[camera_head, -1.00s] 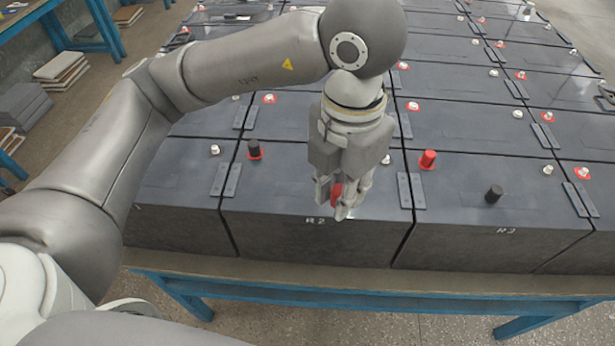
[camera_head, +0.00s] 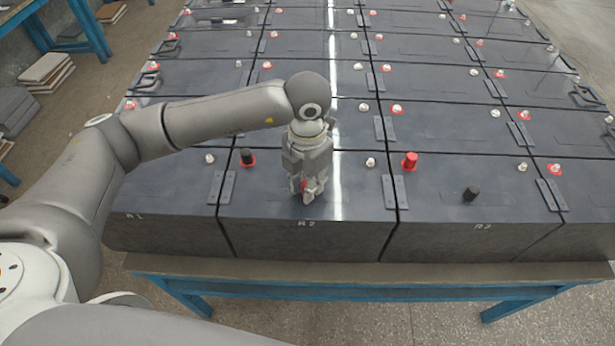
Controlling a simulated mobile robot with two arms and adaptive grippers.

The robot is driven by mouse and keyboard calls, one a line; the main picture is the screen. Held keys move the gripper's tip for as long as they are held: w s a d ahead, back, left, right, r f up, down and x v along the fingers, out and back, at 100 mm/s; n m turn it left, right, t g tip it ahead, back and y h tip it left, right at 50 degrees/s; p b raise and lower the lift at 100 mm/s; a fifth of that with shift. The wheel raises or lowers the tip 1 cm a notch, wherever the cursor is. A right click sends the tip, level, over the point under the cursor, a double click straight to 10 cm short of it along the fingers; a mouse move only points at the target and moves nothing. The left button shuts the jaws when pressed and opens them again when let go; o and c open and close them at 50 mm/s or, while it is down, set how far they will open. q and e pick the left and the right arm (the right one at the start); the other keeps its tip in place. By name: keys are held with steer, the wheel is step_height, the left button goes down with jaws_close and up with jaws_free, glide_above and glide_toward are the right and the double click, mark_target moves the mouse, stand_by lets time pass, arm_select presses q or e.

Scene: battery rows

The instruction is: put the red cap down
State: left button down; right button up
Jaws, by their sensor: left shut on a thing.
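My left gripper (camera_head: 308,196) is shut on a small red cap (camera_head: 303,186), which is mostly hidden between the fingers. They are over the front part of the battery marked R2 (camera_head: 270,205), close to its top. I cannot tell whether the cap touches it. Another red cap (camera_head: 410,161) stands upright on the battery marked R3 (camera_head: 435,205). A black cap (camera_head: 247,157) stands on R2's left post over a red ring. A second black cap (camera_head: 471,193) stands on R3's top, nearer the front. My right gripper is not in view.
A bare white post (camera_head: 370,162) stands on R2, right of my gripper. Dark connector bars (camera_head: 389,192) lie beside the seams. More battery rows fill the space behind. A blue bench (camera_head: 350,288) runs under the front edge.

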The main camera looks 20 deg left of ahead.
arm_select(q)
steer(key=shift+f, duration=0.25)
steer(key=c, duration=1.3)
jaws_free()
steer(key=shift+r, duration=0.1)
steer(key=shift+r, duration=0.2)
step_height(320, 180, up, 12)
steer(key=b, duration=0.3)
steer(key=shift+f+b, duration=0.1)
steer(key=shift+b, duration=0.25)
